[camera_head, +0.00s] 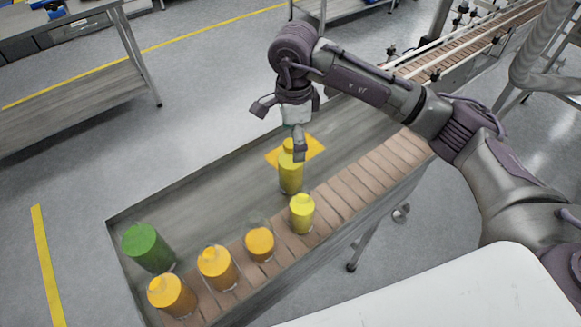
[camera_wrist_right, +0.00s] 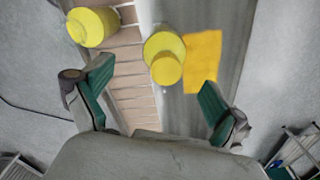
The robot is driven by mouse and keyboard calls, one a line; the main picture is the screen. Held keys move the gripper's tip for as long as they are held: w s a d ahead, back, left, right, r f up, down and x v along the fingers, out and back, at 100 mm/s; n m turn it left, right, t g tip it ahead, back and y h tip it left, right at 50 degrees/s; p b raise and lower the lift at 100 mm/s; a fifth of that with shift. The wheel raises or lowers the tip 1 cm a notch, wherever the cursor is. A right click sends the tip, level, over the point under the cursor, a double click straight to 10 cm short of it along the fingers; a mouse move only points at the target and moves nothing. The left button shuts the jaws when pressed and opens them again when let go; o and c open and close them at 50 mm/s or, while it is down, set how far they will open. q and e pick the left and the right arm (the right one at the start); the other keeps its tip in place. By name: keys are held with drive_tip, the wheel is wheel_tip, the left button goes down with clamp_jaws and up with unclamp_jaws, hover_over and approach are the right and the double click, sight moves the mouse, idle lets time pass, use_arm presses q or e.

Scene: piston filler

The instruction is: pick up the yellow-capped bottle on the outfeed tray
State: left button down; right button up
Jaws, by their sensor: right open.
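The yellow-capped bottle (camera_head: 290,176) stands upright on the grey outfeed tray (camera_head: 205,208), beside the brown slatted belt. In the right wrist view the same bottle (camera_wrist_right: 160,45) shows its round cap, lying ahead of and between my fingertips. My right gripper (camera_head: 281,128) is open and empty, just above and behind the bottle. One finger reaches down close to the cap in the head view; I cannot tell whether it touches. In the right wrist view both fingers of the gripper (camera_wrist_right: 157,95) are spread, with a gap to the bottle. My left gripper is not in view.
A second yellow bottle (camera_head: 302,215) stands close by on the slatted belt (camera_head: 340,197). Several orange bottles (camera_head: 216,268) stand farther along it. A green container (camera_head: 147,248) stands at the tray's left end. A flat yellow-orange square (camera_head: 314,148) lies behind the bottle.

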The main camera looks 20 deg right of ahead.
sight(291, 161)
drive_tip(key=f, duration=0.2)
drive_tip(key=shift+w+f, duration=0.2)
drive_tip(key=shift+f, duration=0.15)
drive_tip(key=shift+a+f+p, duration=0.15)
drive_tip(key=shift+f+p, duration=0.7)
drive_tip(key=shift+f, duration=0.1)
wheel_tip(291, 161, down, 4)
drive_tip(key=shift+w+r+p, duration=0.1)
drive_tip(key=shift+r+p, duration=0.15)
drive_tip(key=shift+p, duration=0.4)
drive_tip(key=shift+f, duration=0.25)
drive_tip(key=shift+c, duration=0.9)
drive_tip(key=c, duration=1.3)
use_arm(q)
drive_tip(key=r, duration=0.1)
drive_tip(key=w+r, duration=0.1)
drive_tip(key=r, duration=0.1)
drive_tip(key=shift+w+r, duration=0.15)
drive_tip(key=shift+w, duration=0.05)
use_arm(e)
drive_tip(key=shift+w, duration=0.1)
drive_tip(key=shift+c, duration=0.7)
drive_tip(key=shift+r, duration=0.15)
